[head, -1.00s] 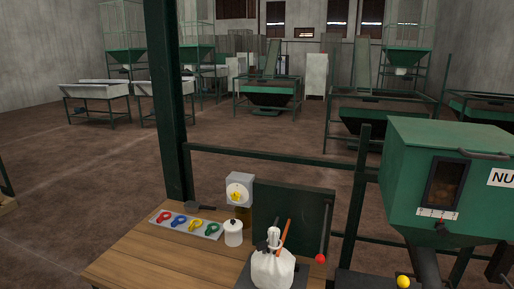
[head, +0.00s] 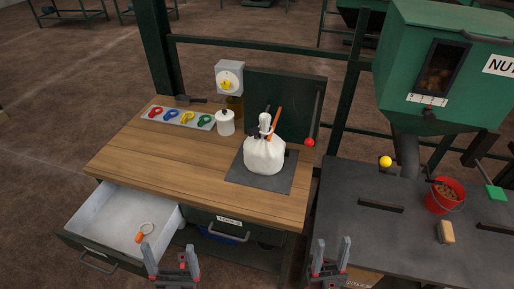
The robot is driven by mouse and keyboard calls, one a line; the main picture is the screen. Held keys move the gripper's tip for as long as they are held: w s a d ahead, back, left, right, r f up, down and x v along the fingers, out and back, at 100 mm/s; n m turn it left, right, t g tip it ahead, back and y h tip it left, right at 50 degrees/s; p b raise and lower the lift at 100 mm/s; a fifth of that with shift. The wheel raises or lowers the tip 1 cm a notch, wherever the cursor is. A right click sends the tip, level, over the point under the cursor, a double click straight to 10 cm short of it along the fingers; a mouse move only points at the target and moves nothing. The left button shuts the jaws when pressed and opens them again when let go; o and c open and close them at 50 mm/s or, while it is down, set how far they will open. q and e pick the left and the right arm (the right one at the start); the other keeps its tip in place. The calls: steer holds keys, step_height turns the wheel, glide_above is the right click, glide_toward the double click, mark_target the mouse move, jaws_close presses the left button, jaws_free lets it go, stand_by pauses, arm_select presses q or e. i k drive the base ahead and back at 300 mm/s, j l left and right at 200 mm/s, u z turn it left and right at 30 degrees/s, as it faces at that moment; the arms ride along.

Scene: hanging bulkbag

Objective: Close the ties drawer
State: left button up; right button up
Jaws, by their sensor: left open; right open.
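A drawer (head: 100,214) under the left end of the wooden table is pulled out, and I take it for the ties drawer. It has a pale inside, a dark front and a bar handle (head: 98,264). An orange-and-white ring-shaped item (head: 143,232) lies inside it. My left gripper (head: 171,252) is open and empty, seen at the bottom of the head view near the drawer's right front side. I cannot tell either gripper's height.
A closed drawer with a label and handle (head: 229,236) is right of the open one. On the wooden table (head: 140,160) are a white sack (head: 264,156), a white pot (head: 225,124) and a tray of coloured ties (head: 181,117). A dark bench (head: 350,235) with a red bucket (head: 445,196) stands right.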

mark_target(105, 228)
steer(key=k+u, duration=0.15)
steer(key=u, duration=1.25)
steer(key=i+j+z, duration=0.1)
steer(key=j, duration=0.25)
steer(key=i+j+z, duration=0.1)
steer(key=i+j, duration=0.15)
steer(key=j, duration=0.1)
